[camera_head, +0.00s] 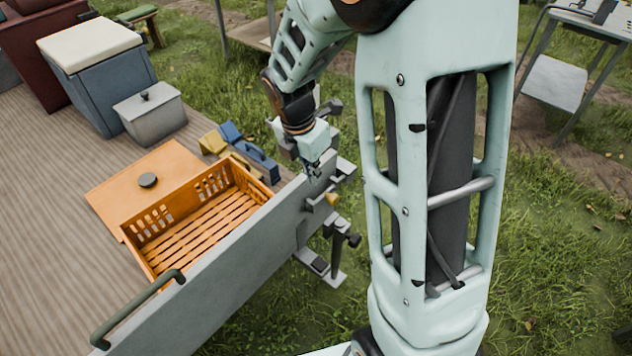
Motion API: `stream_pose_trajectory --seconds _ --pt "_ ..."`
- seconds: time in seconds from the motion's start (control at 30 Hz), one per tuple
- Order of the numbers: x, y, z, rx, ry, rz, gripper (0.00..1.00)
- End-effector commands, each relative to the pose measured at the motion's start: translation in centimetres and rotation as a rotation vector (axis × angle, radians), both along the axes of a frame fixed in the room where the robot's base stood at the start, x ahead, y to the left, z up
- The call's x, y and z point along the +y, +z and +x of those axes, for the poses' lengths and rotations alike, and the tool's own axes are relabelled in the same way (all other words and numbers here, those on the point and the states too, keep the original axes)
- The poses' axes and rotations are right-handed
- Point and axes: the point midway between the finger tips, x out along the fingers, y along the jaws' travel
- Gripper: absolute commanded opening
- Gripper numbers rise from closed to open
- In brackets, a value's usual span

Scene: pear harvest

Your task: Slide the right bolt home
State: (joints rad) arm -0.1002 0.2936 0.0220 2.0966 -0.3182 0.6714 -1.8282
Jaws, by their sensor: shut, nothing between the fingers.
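The grey tailgate panel (225,268) stands upright along the edge of a plank deck. At its right end is the right bolt (321,195), a grey bar with a small yellow piece (332,199) beside it. My gripper (313,174) points down at the top of the panel's right end, just above the bolt. Its fingers are shut with nothing between them. I cannot tell whether the fingertips touch the bolt. My arm partly hides the area behind, and how far the bolt sits in its keeper is not clear.
An empty orange crate (158,257) stands behind the panel beside an orange lid (137,180). Blue and yellow pieces (248,155) lie near my arm. A green handle (130,312) is on the panel's left. A dark-knobbed post (338,244) stands below the bolt. Grass lies outside.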

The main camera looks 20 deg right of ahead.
Motion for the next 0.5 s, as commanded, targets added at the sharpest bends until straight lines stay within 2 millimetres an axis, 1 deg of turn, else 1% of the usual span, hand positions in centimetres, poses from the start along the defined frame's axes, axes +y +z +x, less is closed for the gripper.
stream_pose_trajectory --seconds 0.07,0.17,0.33,0.5 --pt "0.1 0.2 -0.1 -0.001 -0.001 0.001 0.00" --pt "0.5 -0.3 -0.6 -0.005 -0.001 0.000 0.00" --pt "1.3 -1.2 -1.9 -0.019 -0.002 -0.017 0.00" --pt "1.8 -1.2 -2.8 -0.031 -0.001 -0.039 0.00"
